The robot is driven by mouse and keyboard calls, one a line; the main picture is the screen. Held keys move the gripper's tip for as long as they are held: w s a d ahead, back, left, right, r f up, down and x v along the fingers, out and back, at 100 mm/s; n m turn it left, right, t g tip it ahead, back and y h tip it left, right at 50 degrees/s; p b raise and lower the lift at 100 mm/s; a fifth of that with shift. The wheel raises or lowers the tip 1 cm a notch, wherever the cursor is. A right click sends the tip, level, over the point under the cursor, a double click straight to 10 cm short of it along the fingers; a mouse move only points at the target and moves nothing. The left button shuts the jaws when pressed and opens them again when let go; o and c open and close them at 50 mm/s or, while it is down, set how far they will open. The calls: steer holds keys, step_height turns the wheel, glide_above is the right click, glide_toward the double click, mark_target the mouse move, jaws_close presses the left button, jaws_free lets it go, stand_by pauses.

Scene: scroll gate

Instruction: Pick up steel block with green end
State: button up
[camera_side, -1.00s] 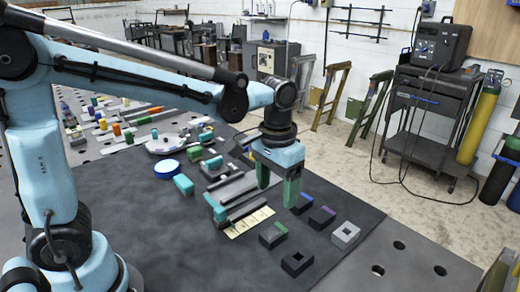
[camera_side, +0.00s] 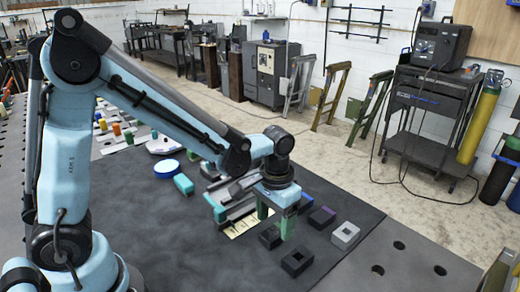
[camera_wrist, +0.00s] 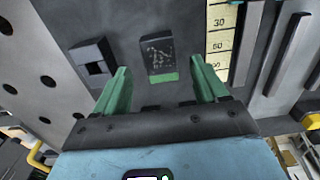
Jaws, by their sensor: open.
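The steel block with green end (camera_side: 268,238) lies on the dark mat (camera_side: 200,245) in the side view, partly hidden behind a finger. In the wrist view the dark speckled block (camera_wrist: 158,54) lies with its green end toward me. My gripper (camera_side: 275,224) points down with its green fingers apart and empty. In the wrist view the gripper's fingers (camera_wrist: 161,72) lie left and right of the block's green end. I cannot tell how far above the mat the fingertips are.
A black block with a square hole (camera_side: 297,262) and a light grey one (camera_side: 345,235) stand nearby. A pale ruler (camera_wrist: 222,35) lies beside the block, with metal bars beyond. The mat's front left is bare.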

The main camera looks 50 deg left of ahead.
mark_target(274, 232)
steer(key=shift+f, duration=1.5)
jaws_close()
